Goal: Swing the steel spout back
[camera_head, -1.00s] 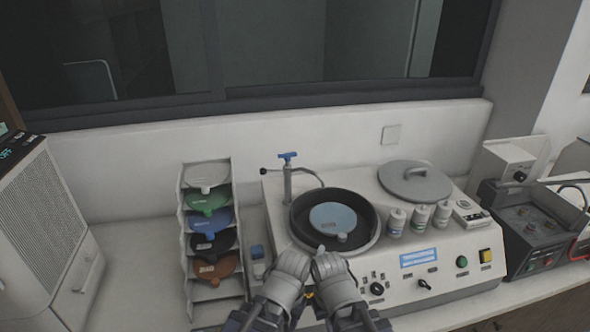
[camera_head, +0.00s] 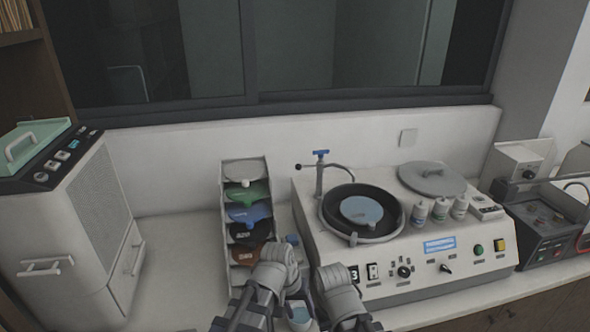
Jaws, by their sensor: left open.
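The steel spout (camera_head: 341,168) is a thin bent tube. It comes off an upright steel post with a blue handle (camera_head: 320,154) and reaches right, its end over the back of the black bowl (camera_head: 330,217). A pale blue disc (camera_head: 362,210) lies in the bowl. My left gripper (camera_head: 275,262) is low in front of the disc rack, left of the bowl and apart from the spout. It is open; its fingertips are hard to make out. My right gripper (camera_head: 337,280) is at the machine's front left edge, its jaws not clear.
The rack (camera_head: 227,190) of coloured discs stands left of the machine. A round grey lid (camera_head: 432,180) and several small bottles (camera_head: 440,210) sit right of the bowl. A white cabinet (camera_head: 75,220) stands at the left, and a dark device (camera_head: 540,215) at the right.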

